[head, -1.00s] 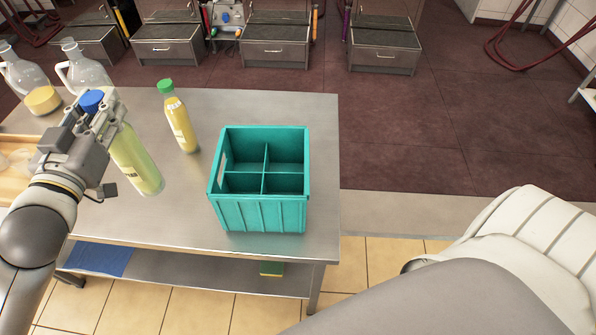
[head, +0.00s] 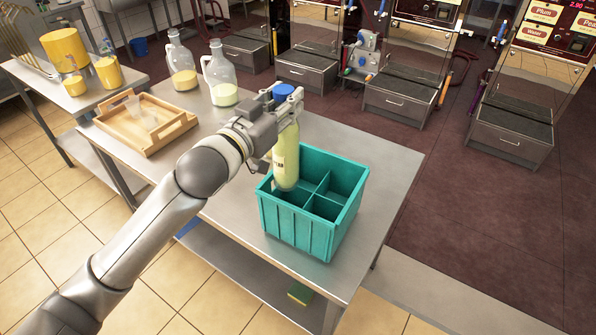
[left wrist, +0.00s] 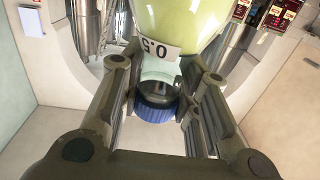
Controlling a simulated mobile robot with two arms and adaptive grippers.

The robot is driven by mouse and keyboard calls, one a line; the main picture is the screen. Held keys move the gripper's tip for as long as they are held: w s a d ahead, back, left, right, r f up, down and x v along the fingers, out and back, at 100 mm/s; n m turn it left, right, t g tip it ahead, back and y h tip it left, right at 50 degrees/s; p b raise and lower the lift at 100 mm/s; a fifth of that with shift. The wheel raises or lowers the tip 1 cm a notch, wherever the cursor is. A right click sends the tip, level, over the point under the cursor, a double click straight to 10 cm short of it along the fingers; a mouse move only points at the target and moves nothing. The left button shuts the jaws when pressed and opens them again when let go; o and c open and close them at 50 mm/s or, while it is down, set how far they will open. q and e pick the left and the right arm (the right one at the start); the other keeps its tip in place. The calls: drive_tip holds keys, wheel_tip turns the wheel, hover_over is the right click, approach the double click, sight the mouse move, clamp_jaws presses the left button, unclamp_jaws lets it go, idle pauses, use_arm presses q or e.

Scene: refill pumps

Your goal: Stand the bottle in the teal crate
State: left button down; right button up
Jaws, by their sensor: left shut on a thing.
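The bottle (head: 286,155), pale yellow-green with a blue cap, is upright in my left gripper (head: 284,107), which is shut on its neck just below the cap. The teal crate (head: 295,232) stands on the steel table, divided into several compartments. The bottle's lower end overlaps the left part of the crate's opening. I cannot tell whether its base is above the rim or a little inside. In the left wrist view the bottle's body (left wrist: 180,18) with a white label and its blue cap (left wrist: 155,110) show between the fingers. My right gripper is not in view.
A wooden tray (head: 178,135) and two glass jugs (head: 181,70) (head: 220,82) stand on the table's far left. Bare table (head: 385,165) lies right of the crate. A side table with yellow containers (head: 70,50) is at left. Machines line the back.

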use_arm(q)
hover_over(279, 165)
drive_tip(key=x, duration=0.3)
wheel_tip(279, 165, down, 9)
drive_tip(key=shift+r+p, duration=0.2)
drive_tip(key=shift+p, duration=0.25)
wheel_tip(279, 165, down, 4)
drive_tip(key=shift+f, duration=0.45)
drive_tip(key=c, duration=1.5)
unclamp_jaws()
drive_tip(key=shift+f, duration=0.35)
drive_tip(key=shift+c, duration=0.2)
drive_tip(key=o, duration=0.5)
drive_tip(key=shift+r, duration=0.1)
drive_tip(key=shift+c, duration=0.2)
drive_tip(key=shift+r, duration=0.1)
